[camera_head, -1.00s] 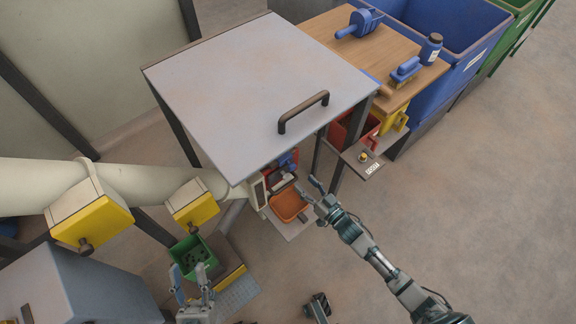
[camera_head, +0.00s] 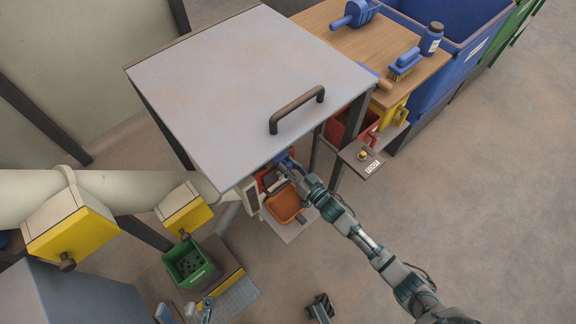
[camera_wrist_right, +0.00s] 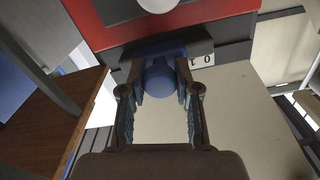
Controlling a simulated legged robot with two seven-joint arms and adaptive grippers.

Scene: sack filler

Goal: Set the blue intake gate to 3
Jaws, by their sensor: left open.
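The blue intake gate's rounded handle (camera_wrist_right: 160,80) shows in the right wrist view, on a dark blue bar beside a white scale strip (camera_wrist_right: 200,60) with the digits 0 and 1. My right gripper (camera_wrist_right: 161,92) has its two fingers on either side of this handle; whether they press on it is unclear. In the head view, my right gripper (camera_head: 292,172) reaches under the front edge of the grey hood, and a bit of blue (camera_head: 282,158) shows at its tips.
The grey hood (camera_head: 240,90) with a dark handle overhangs the work spot. An orange tray (camera_head: 285,204) sits just below my right gripper. A green bin (camera_head: 190,262) stands near my left gripper. A wooden bench (camera_head: 345,45) holds blue tools. Floor at right is free.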

